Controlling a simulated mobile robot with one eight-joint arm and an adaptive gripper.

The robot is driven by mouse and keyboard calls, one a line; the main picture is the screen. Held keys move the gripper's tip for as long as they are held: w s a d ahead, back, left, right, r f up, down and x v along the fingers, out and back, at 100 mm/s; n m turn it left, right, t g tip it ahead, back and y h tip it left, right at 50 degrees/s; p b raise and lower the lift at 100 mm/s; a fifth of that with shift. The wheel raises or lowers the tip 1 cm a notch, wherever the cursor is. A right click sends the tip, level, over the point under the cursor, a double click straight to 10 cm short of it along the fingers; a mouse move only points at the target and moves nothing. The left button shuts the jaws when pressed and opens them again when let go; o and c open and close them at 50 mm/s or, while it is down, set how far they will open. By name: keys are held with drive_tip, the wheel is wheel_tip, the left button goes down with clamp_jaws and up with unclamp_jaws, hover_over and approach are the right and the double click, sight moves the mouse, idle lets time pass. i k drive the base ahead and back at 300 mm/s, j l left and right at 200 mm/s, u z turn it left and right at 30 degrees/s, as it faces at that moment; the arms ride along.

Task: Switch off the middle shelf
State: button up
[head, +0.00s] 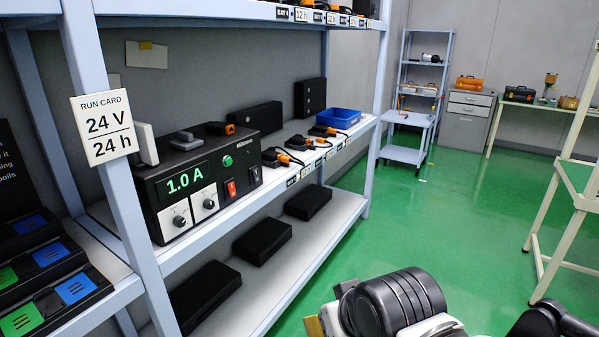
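The middle shelf (217,205) of a blue-grey rack holds a black power unit (160,215). Its green display reads 1.0 A. Its front has two knobs (180,222) on white plates, a round green button (227,161), a red rocker switch (231,189) and a black rocker switch (254,175). The rocker positions are too small to tell. Several black devices with orange plugs (283,158) stand along the shelf to the right of the unit. Part of my arm shows at the bottom right, apart from the rack. My gripper's fingers cannot be seen.
A run card (101,127) reading 24 V / 24 h hangs on the near rack post. A blue bin (338,118) stands at the shelf's far end. Black boxes (263,242) lie on the lower shelf. The green floor (440,215) right of the rack is clear.

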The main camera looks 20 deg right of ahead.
sight(256, 173)
drive_tip(key=i+l, duration=0.15)
drive_tip(key=i, duration=0.4)
drive_tip(key=i+l, duration=0.1)
drive_tip(key=i, duration=0.4)
drive_tip(key=u, duration=0.05)
